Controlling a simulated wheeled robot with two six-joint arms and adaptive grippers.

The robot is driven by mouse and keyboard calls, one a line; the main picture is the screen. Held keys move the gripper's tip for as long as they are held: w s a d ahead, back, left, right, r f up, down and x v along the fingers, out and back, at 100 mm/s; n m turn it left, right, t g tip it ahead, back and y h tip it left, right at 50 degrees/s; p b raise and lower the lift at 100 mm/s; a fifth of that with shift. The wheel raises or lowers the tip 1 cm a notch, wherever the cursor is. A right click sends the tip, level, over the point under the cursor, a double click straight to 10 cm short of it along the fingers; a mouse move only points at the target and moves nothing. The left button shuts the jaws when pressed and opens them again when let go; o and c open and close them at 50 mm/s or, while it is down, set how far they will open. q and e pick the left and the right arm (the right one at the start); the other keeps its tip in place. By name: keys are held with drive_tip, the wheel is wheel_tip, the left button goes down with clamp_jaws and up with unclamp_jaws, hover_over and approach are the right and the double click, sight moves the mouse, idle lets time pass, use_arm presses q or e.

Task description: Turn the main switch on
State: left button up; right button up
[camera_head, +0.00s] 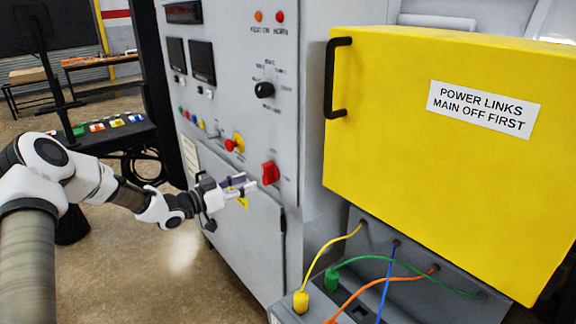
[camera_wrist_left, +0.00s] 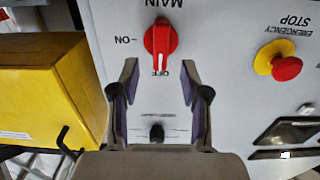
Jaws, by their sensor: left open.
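The main switch is a red rotary knob on the grey cabinet front, seen in the head view (camera_head: 270,173) and in the left wrist view (camera_wrist_left: 160,38). In the wrist view its labels are upside down, with MAIN above, ON to the left and OFF below. The knob's handle lies along the MAIN–OFF line, and its white mark is on the OFF side. My left gripper (camera_head: 243,184) is open just in front of the cabinet, close to the knob. In the wrist view its two fingers (camera_wrist_left: 160,68) are apart, with the knob beyond their tips. My right gripper is not in view.
A red emergency stop with a yellow collar (camera_wrist_left: 280,62) sits to the right in the wrist view. A yellow power-links box (camera_head: 440,180) juts out right of the cabinet. Coloured cables (camera_head: 385,270) plug in below it. A black selector knob (camera_head: 264,90) is above the switch.

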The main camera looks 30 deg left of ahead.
sight(263, 173)
use_arm(q)
drive_tip(key=shift+w+d+r, duration=0.1)
drive_tip(key=shift+w+d, duration=0.1)
drive_tip(key=shift+w, duration=0.4)
drive_tip(key=shift+r, duration=0.1)
drive_tip(key=shift+w+r, duration=0.35)
drive_tip(key=shift+r, duration=0.05)
drive_tip(key=x, duration=0.3)
drive_tip(key=p+x, duration=0.1)
drive_tip(key=x, duration=0.1)
drive_tip(key=shift+w+d+f, duration=0.25)
drive_tip(key=shift+f, duration=0.1)
drive_tip(key=shift+s+a+r, duration=0.2)
drive_tip(key=shift+s+a, duration=0.05)
drive_tip(key=shift+s, duration=0.25)
drive_tip(key=c, duration=0.6)
clamp_jaws()
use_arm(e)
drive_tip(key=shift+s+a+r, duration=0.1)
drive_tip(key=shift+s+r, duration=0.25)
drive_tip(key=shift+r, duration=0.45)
